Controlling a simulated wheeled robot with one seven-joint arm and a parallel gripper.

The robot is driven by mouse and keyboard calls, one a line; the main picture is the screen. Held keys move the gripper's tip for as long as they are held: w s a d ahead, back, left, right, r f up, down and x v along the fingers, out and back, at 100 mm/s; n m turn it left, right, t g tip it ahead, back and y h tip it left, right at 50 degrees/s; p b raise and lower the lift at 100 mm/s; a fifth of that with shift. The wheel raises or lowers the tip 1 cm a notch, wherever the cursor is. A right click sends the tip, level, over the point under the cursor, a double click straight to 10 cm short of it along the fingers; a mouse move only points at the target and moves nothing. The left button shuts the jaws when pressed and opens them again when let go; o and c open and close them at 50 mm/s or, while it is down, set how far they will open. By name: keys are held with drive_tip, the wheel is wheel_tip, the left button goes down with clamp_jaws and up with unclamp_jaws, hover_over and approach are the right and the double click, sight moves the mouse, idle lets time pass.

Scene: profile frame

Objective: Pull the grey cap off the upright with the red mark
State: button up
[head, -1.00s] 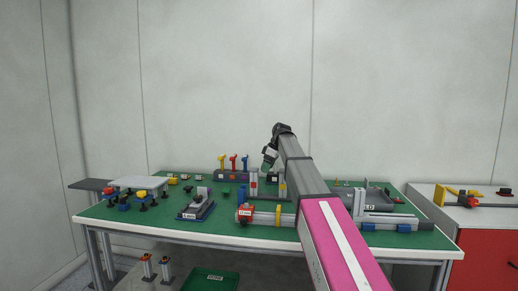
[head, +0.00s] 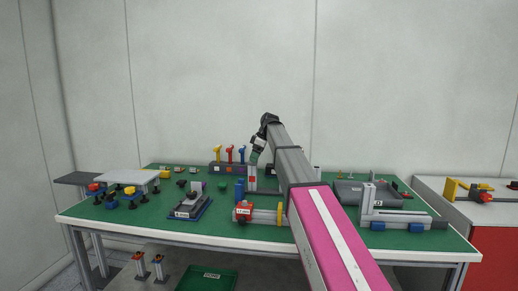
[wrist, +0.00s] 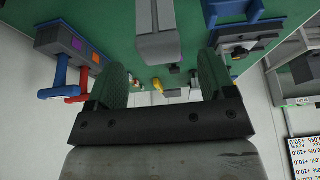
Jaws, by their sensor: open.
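The grey upright with the red mark (head: 252,179) stands on the green table, left of my arm in the head view. The mark is on its lower half. My gripper (head: 254,158) is at the top of this upright in the head view, tilted down. In the wrist view, my gripper (wrist: 162,83) is open, with two green fingers spread apart. A grey profile (wrist: 156,30) lies beyond the gap between them, apart from both fingers. It looks like the upright, but I cannot make out the cap's edge.
A holder with yellow, red and blue handles (head: 230,155) stands behind, left of the gripper. A blue block (head: 239,191) is close to the upright's left. A clamped profile with a red block (head: 243,211) lies in front. A dark tray (head: 350,192) is at right.

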sight(253, 165)
drive_tip(key=shift+x, duration=1.95)
drive_tip(key=c, duration=1)
